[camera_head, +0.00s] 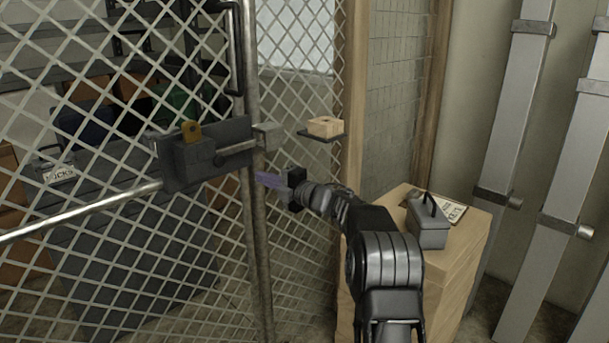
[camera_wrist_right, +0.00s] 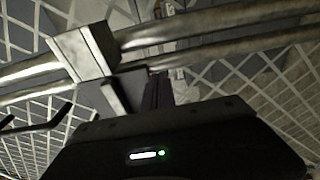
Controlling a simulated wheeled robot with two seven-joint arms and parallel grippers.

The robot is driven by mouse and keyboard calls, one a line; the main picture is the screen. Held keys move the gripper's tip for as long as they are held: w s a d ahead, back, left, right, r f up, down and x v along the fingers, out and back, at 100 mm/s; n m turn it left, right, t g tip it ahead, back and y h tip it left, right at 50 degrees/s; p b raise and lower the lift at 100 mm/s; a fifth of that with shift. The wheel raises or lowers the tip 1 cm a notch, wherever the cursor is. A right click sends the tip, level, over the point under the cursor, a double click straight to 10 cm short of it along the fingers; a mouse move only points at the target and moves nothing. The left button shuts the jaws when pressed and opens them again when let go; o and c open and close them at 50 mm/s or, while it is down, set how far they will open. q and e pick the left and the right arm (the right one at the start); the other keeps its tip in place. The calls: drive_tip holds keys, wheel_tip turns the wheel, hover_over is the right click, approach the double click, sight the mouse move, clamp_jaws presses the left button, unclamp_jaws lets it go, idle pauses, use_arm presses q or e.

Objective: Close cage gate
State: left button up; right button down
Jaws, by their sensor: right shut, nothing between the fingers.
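The cage gate (camera_head: 110,240) is a wire-mesh panel with a horizontal metal rail and a dark latch plate (camera_head: 228,133). A latch bar runs from the plate to a small grey block (camera_head: 268,136) at the posts. The gate's edge post stands close beside the neighbouring post (camera_head: 262,240); I cannot tell whether they touch. My right gripper (camera_head: 268,181) is shut and empty, just below the block and beside the posts. In the right wrist view, the block (camera_wrist_right: 83,53) and the metal posts (camera_wrist_right: 210,32) lie near its fingers (camera_wrist_right: 155,92). My left gripper is out of view.
A wooden cabinet (camera_head: 455,265) with a grey metal box (camera_head: 428,222) and a paper stands right of my arm. A small wooden block (camera_head: 325,126) sits on a dark ledge near the mesh. Metal channels (camera_head: 570,140) line the right wall. Shelves and bins are behind the mesh.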

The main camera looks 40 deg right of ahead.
drive_tip(key=s+d+p, duration=0.1)
drive_tip(key=d, duration=0.8)
drive_tip(key=shift+d+f, duration=0.2)
drive_tip(key=shift+f, duration=0.05)
drive_tip(key=shift+d, duration=0.1)
